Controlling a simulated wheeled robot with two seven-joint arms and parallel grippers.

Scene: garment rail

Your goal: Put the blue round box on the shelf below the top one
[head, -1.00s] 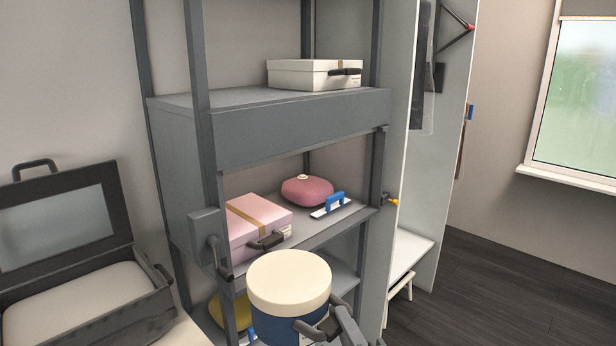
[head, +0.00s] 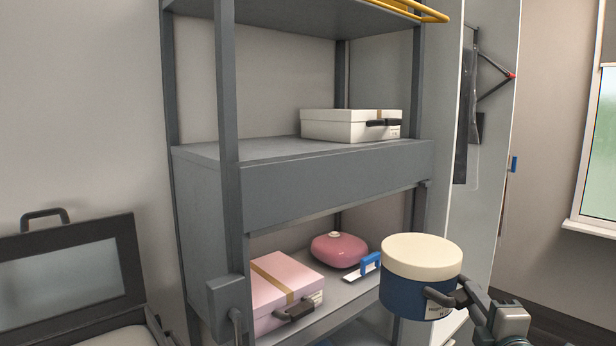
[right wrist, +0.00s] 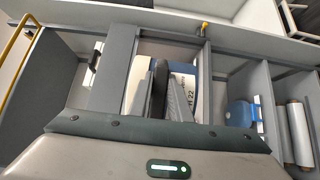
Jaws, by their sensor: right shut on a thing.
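The blue round box (head: 420,295) has a cream lid and a dark side handle. In the head view it is upright, held in the air in front of the rack's right side. My right gripper (head: 462,297) is shut on its handle from the right. In the right wrist view the gripper fingers (right wrist: 165,92) are close together, with part of the box (right wrist: 186,72) behind them. The top shelf (head: 290,20) is at the upper edge of the head view. The shelf below it (head: 235,149) holds a white box at its right; its left part is bare. My left gripper is not in view.
The white box (head: 345,126) stands on the shelf's right end. A pink box (head: 285,285), a pink round container (head: 339,250) and a blue-handled tool (head: 368,266) are on the lower shelf. Upright posts (head: 228,120) frame the rack. An open case (head: 70,265) is at left.

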